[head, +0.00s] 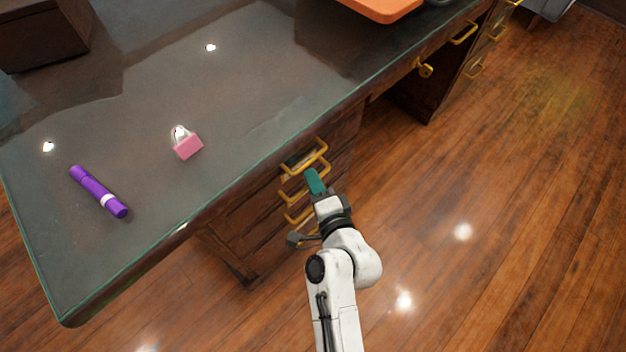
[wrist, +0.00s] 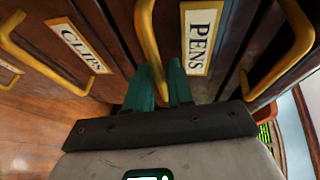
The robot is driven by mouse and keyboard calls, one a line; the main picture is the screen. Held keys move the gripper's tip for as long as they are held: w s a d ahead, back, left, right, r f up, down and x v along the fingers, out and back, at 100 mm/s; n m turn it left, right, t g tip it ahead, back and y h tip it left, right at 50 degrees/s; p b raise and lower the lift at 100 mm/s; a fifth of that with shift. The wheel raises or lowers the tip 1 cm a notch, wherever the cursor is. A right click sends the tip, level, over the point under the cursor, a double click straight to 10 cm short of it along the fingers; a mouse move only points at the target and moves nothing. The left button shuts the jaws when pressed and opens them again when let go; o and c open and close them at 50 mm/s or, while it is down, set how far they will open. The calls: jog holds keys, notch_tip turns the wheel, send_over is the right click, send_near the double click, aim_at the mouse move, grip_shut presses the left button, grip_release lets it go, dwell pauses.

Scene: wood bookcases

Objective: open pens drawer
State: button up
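The PENS label (wrist: 200,40) is on a dark wood drawer front in the wrist view. A brass handle (wrist: 149,40) stands beside it, between the PENS and CLIPS labels. My gripper (wrist: 164,66) is at this handle, its two teal fingers close together. The handle's near end runs down between them; whether they press on it I cannot tell. In the head view my gripper (head: 312,175) is at the upper handles of the drawer stack (head: 270,205) under the desk. The drawer fronts there look flush, and the gripper partly hides them.
The CLIPS label (wrist: 80,45) and another handle (wrist: 285,60) flank the gripper. The glass-topped desk (head: 250,90) overhangs the drawers. On it are a purple marker (head: 98,191), a pink padlock (head: 187,145) and an orange object (head: 380,8). Wood floor (head: 500,190) is clear at right.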

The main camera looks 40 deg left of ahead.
jog(key=shift+w+a, duration=0.2)
jog(key=shift+a, duration=0.15)
jog(key=shift+c, duration=0.2)
jog(key=shift+f, duration=0.1)
grip_shut()
